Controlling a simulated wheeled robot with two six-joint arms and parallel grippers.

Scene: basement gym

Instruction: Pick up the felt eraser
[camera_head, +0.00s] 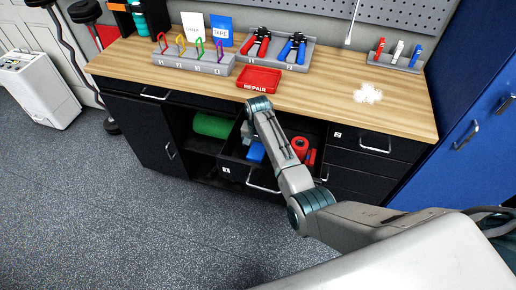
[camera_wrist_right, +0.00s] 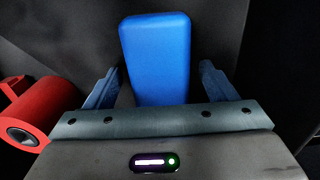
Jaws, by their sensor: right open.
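A blue rounded block, which I take to be the felt eraser (camera_head: 256,152), lies in the open drawer (camera_head: 232,164) of the black cabinet. In the right wrist view the block (camera_wrist_right: 156,55) shows between and beyond the two fingers of my right gripper (camera_wrist_right: 158,72). The fingers are spread, with a visible gap on each side of the block. In the head view my right gripper (camera_head: 247,134) reaches down into the drawer and is partly hidden by my own arm. My left gripper is not in view.
A green roll (camera_head: 211,125) sits on a shelf to the left. A red tray (camera_head: 259,79) and tool holders (camera_head: 275,55) stand on the wooden worktop (camera_head: 330,90) above.

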